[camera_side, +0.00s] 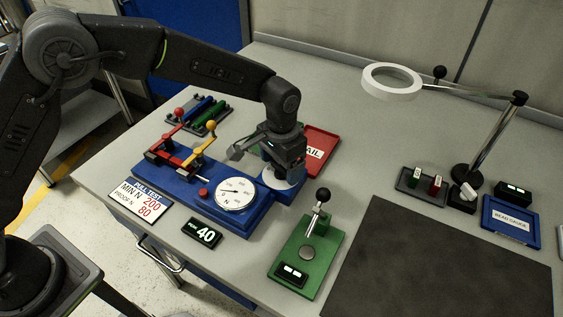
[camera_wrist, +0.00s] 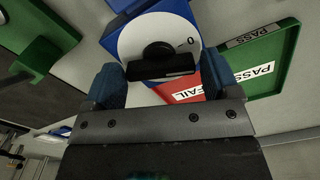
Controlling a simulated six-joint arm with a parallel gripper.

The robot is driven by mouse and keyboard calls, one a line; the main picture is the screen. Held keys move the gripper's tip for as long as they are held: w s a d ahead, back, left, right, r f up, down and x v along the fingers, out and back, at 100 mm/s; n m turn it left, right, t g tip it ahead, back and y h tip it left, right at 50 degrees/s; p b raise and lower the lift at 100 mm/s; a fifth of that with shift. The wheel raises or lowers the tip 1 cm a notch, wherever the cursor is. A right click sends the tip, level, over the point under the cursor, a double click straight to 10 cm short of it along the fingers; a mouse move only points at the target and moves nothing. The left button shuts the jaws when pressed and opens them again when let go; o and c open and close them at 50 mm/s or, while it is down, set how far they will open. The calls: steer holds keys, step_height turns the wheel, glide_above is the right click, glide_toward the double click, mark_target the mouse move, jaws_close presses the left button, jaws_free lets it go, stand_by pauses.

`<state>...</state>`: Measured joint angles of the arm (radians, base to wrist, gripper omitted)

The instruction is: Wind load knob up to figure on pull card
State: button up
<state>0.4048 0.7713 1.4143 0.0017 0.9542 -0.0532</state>
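The load knob (camera_wrist: 160,62) is a black bar grip on a white dial disc, with a 0 mark at its right in the wrist view. The disc (camera_side: 283,180) sits at the right end of the blue test unit (camera_side: 256,216) in the side view. My gripper (camera_side: 281,165) is down over it, pointing downward. In the wrist view its two dark blue fingers stand apart, one at each end of the bar; contact is unclear. The pull card (camera_side: 140,198) reads MIN N 200 and PROOF N 80. A black display (camera_side: 204,234) shows 40. The round gauge (camera_side: 236,194) has its needle pointing left.
Red and yellow levers (camera_side: 209,139) stand on the unit left of my gripper. A red FAIL tray (camera_side: 322,140) lies close behind it; a green PASS tray (camera_wrist: 262,72) shows in the wrist view. A green press (camera_side: 308,255) with a black ball handle stands in front right.

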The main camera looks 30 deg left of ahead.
steer(key=c, duration=0.6)
steer(key=shift+m, duration=1.3)
steer(key=o, duration=0.9)
step_height(320, 180, up, 14)
steer(key=shift+f, duration=0.1)
